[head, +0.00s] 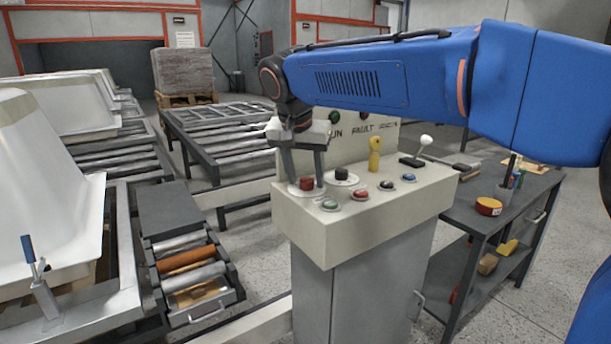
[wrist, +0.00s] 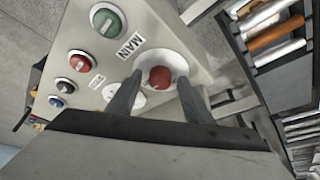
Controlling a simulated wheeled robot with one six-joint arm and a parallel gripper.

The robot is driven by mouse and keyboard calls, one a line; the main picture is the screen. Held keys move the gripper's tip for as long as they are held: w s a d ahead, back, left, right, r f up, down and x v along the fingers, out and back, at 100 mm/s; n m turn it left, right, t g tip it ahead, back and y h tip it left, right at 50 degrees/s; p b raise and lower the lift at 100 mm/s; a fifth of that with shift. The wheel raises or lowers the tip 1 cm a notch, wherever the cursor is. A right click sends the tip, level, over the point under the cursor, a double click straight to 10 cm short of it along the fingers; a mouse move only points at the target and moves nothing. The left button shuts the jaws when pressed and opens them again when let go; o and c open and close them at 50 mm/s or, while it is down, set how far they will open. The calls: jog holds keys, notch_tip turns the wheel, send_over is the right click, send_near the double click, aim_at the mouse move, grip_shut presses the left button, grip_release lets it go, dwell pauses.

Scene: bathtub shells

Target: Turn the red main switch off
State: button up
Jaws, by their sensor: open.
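The red main switch (head: 306,184) is a red knob on a round white plate at the left end of the control console (head: 400,200). In the wrist view the red knob (wrist: 160,77) sits beside a "MAIN" label (wrist: 131,46). My gripper (head: 305,183) points down over the switch with its fingers apart. In the wrist view its two fingers (wrist: 158,90) stand on either side of the knob. I cannot tell whether they touch it. The knob's setting cannot be read.
A white-balled lever (head: 425,140) stands at the back right. A dark workbench (head: 470,205) is to the right.

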jog(key=c, duration=1.1)
jog(key=shift+o, duration=0.2)
jog(key=n, duration=0.1)
jog(key=n+y, duration=0.1)
jog(key=n, duration=0.1)
jog(key=n+y, duration=0.1)
jog(key=shift+d+n, duration=0.3)
jog(key=shift+n, duration=0.1)
jog(key=n, duration=0.2)
jog(key=n+y, duration=0.1)
jog(key=n, duration=0.1)
jog(key=shift+d+y, duration=0.2)
jog(key=shift+y, duration=0.1)
jog(key=n, duration=0.1)
jog(key=n+g+y, duration=0.1)
jog(key=n, duration=0.3)
jog(key=shift+w+d+g, duration=0.15)
jog(key=shift+w+g, duration=0.1)
jog(key=shift+g, duration=0.05)
jog(key=shift+w+n+g+y, duration=0.15)
jog(key=shift+n+g+y, duration=0.5)
jog(key=shift+n, duration=1.55)
